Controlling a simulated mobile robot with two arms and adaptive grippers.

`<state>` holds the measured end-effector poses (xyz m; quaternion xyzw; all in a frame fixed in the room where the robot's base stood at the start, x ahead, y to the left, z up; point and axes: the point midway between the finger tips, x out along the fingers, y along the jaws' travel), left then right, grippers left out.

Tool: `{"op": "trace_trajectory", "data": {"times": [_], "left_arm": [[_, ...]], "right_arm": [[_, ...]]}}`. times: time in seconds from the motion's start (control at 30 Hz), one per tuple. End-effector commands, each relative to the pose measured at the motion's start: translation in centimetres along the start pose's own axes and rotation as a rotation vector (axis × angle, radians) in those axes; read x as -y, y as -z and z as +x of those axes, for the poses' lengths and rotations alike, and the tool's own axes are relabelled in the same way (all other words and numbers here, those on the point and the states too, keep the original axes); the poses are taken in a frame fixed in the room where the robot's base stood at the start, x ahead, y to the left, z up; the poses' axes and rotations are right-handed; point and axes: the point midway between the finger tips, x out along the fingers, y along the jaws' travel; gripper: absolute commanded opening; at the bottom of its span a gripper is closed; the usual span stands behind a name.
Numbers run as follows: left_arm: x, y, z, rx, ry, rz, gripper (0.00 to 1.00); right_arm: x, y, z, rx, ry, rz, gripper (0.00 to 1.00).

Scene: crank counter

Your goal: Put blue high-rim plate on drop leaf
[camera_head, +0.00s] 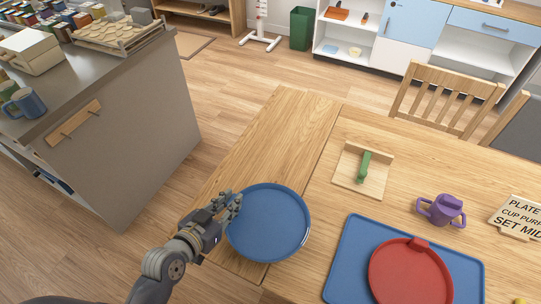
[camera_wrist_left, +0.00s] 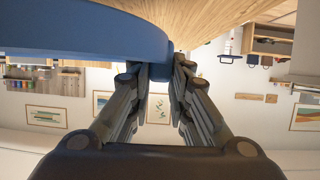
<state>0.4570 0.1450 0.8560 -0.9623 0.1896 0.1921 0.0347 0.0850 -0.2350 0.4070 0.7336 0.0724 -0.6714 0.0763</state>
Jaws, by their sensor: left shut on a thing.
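The blue high-rim plate (camera_head: 270,222) is level or nearly so over the drop leaf (camera_head: 283,130), the left section of the wooden table. In the head view its right edge overlaps the seam with the main tabletop. My left gripper (camera_head: 232,203) is shut on the plate's left rim. In the left wrist view the fingers (camera_wrist_left: 158,75) pinch the rim, and the blue plate (camera_wrist_left: 85,28) fills the upper left. I cannot tell whether the plate touches the wood. My right gripper is not in view.
A blue tray (camera_head: 343,262) with a red plate (camera_head: 410,275) lies to the right. A wooden block with a green handle (camera_head: 363,168), a purple cup (camera_head: 441,209) and a lettered sign (camera_head: 519,217) stand on the table. A grey counter (camera_head: 130,130) is left, across a floor gap.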

Motion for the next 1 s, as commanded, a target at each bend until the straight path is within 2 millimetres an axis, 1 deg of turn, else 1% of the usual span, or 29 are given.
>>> {"op": "trace_trajectory", "data": {"times": [0.03,0.1,0.23,0.37,0.47,0.57,0.8,1.0], "left_arm": [[-1.1,-0.3,0.3,-0.004,0.012,-0.012,0.00],[-2.3,-0.8,0.6,-0.004,0.026,-0.017,0.00],[-3.9,-1.1,0.9,-0.005,0.037,-0.016,0.00],[-4.4,-1.2,1.0,-0.005,0.041,-0.015,0.00],[-4.0,-1.1,1.2,-0.005,0.041,-0.012,0.00],[-2.3,-1.0,1.7,-0.006,0.042,-0.008,0.00],[3.8,-0.7,3.8,-0.004,0.044,-0.007,0.00],[8.4,-0.6,5.5,-0.003,0.043,-0.008,0.00]], "right_arm": [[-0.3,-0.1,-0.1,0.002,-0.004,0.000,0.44],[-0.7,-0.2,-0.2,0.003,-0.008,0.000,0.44],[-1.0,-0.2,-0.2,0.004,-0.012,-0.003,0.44],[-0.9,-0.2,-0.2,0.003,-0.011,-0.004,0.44],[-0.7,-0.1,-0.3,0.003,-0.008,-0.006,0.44],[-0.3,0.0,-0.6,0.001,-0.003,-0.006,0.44],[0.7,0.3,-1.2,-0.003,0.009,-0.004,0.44],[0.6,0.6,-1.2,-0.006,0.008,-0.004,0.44]]}}
